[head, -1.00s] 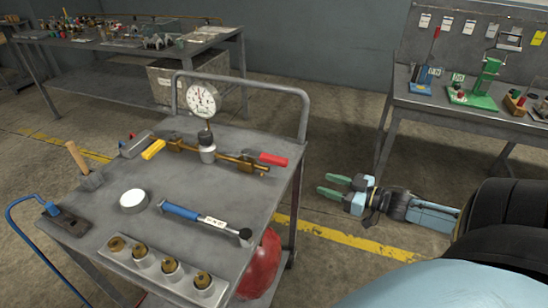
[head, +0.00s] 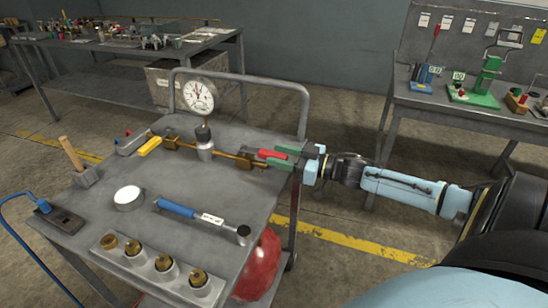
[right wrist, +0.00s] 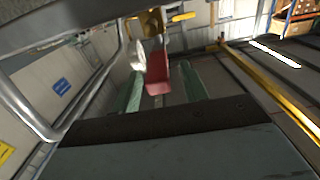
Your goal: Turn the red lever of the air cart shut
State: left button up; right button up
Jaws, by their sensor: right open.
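The red lever (head: 269,154) sits at the right end of the brass pipe (head: 228,153) on the air cart (head: 190,245). Its handle points right, roughly along the pipe. My right gripper (head: 281,156) has come in from the right, with its green fingers open at either side of the lever's handle. In the right wrist view the red lever (right wrist: 158,74) stands between the two fingers (right wrist: 162,88), with gaps showing beside it. I cannot tell whether either finger touches it. My left gripper is out of view.
A pressure gauge (head: 198,97) stands on the pipe, with a yellow lever (head: 150,146) at its left end. The cart's rail (head: 240,80) rises behind. A bench (head: 455,112) stands right.

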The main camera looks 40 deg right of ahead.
jog(key=shift+x, duration=1.05)
grip_shut()
